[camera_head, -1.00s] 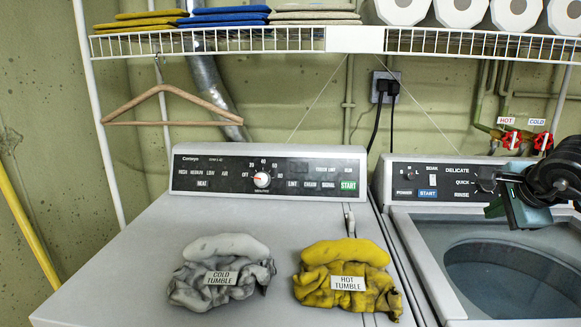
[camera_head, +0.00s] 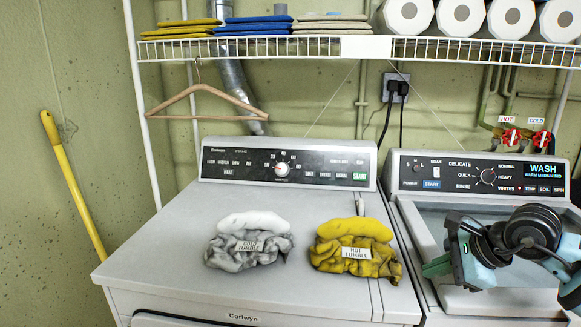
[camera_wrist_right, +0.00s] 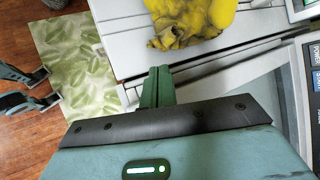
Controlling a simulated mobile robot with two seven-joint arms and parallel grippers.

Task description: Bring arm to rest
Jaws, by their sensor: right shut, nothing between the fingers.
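My right gripper (camera_head: 437,266) is shut and empty. It is over the left front part of the washer's top (camera_head: 425,215), below the control panel and apart from it, with my dark arm joints to its right. In the right wrist view its shut fingers (camera_wrist_right: 157,88) point toward the dryer's edge and hold nothing. My left gripper (camera_wrist_right: 48,86) shows at the left of the right wrist view, its two fingers apart and empty, above the floor. It is out of the head view.
The dryer (camera_head: 160,235) carries a grey cloth pile (camera_head: 245,255) labelled COLD TUMBLE and a yellow one (camera_head: 370,262) labelled HOT TUMBLE. The washer display (camera_head: 546,173) reads WASH. A wire shelf (camera_head: 260,47) hangs above. A leaf-patterned mat (camera_wrist_right: 72,60) lies on the floor.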

